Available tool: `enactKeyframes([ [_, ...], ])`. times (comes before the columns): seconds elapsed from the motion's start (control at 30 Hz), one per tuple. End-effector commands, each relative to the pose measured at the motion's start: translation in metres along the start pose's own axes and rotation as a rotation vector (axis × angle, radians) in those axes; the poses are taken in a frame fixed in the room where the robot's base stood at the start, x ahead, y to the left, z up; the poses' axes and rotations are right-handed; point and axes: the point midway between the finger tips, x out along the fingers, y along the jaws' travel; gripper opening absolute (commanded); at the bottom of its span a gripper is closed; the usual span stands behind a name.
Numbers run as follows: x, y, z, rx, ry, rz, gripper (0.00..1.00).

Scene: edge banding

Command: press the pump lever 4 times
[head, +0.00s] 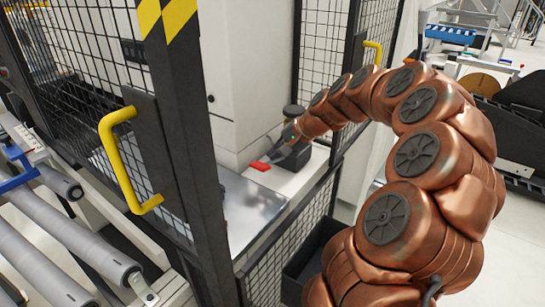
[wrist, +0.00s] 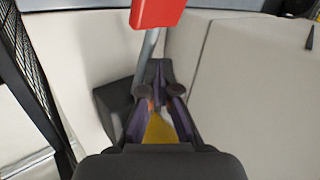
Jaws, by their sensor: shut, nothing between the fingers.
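The pump lever shows its red handle (head: 260,165) in the head view, low beside the white cabinet. In the wrist view the red handle (wrist: 157,13) is at the top, on a grey rod (wrist: 149,46) that runs down toward my fingers. My gripper (wrist: 159,72) is shut and empty, its tips close to the rod below the red handle. I cannot tell whether they touch it. In the head view my gripper (head: 283,148) is beside the lever, at the end of my copper arm. A dark block (wrist: 114,104) sits behind the fingers and is partly hidden.
A black mesh guard frame with a striped post (head: 180,110) and yellow handle (head: 122,165) stands left of the lever. The white cabinet (head: 238,80) rises behind it. A shiny metal plate (head: 245,212) lies in front. A roller conveyor (head: 60,235) is at far left.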

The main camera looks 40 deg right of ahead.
Motion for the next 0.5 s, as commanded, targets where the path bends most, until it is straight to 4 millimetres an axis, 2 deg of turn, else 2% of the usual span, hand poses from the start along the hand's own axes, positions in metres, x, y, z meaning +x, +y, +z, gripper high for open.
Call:
enactKeyframes([
  [0.5,0.0042,0.0031,0.0033,0.0,-0.002,0.001,0.0],
])
